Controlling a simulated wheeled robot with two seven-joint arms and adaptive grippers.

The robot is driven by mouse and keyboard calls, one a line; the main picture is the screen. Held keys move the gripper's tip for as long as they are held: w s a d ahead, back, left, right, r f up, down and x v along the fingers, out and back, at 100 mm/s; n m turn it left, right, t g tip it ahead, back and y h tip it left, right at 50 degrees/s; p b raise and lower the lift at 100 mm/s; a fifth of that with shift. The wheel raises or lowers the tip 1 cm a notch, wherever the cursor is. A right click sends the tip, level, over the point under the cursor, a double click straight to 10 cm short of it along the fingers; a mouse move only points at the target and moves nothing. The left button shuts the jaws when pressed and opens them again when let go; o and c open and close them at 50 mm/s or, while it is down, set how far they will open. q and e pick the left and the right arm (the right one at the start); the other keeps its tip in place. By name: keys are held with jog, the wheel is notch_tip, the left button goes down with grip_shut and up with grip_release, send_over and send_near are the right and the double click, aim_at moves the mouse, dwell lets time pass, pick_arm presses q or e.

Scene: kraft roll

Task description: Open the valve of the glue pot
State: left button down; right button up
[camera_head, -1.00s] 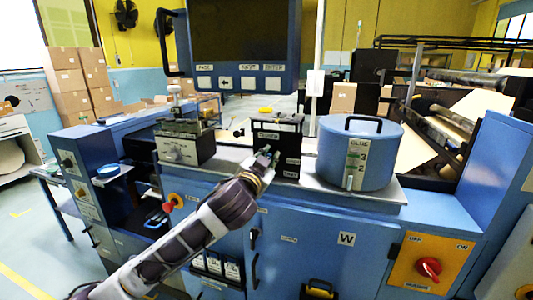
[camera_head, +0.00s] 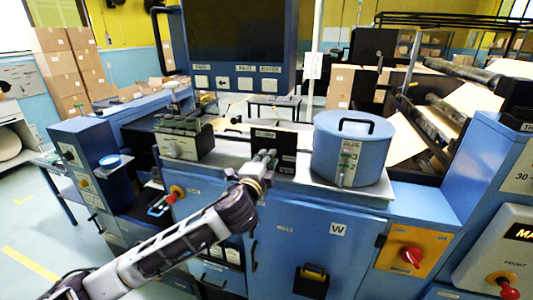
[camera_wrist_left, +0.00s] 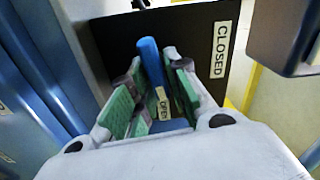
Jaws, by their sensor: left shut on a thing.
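The blue glue pot (camera_head: 350,150) with a black top handle stands on the grey worktop of the blue machine. Left of it is a black valve plate (camera_head: 288,141). My left gripper (camera_head: 264,157) is in front of this plate. In the left wrist view, the blue valve handle (camera_wrist_left: 150,62) stands between the green finger pads of my left gripper (camera_wrist_left: 152,98), which is shut on it. An OPEN label (camera_wrist_left: 163,103) shows between the fingers, and a CLOSED label (camera_wrist_left: 221,50) is on the plate to the right. The fingers partly hide the handle. My right gripper is out of view.
A dark screen with buttons (camera_head: 240,82) hangs above the worktop. A grey-fronted box (camera_head: 182,145) stands left of the valve plate. A red rotary switch (camera_head: 411,256) is on an orange panel at the lower right. Cardboard boxes (camera_head: 65,70) are stacked at the back left.

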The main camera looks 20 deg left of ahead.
pick_arm(q)
jog(key=shift+f+m+p, duration=0.1)
jog(key=shift+m+p, duration=0.3)
jog(key=shift+m, duration=0.4)
jog(key=shift+f, duration=0.1)
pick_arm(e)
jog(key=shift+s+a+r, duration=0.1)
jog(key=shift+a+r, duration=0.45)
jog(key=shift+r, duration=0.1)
pick_arm(q)
jog(key=c, duration=1.5)
grip_release()
jog(key=shift+o, duration=0.2)
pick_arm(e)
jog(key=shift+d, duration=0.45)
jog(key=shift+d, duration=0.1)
pick_arm(q)
jog(key=shift+s, duration=0.15)
jog(key=s, duration=0.7)
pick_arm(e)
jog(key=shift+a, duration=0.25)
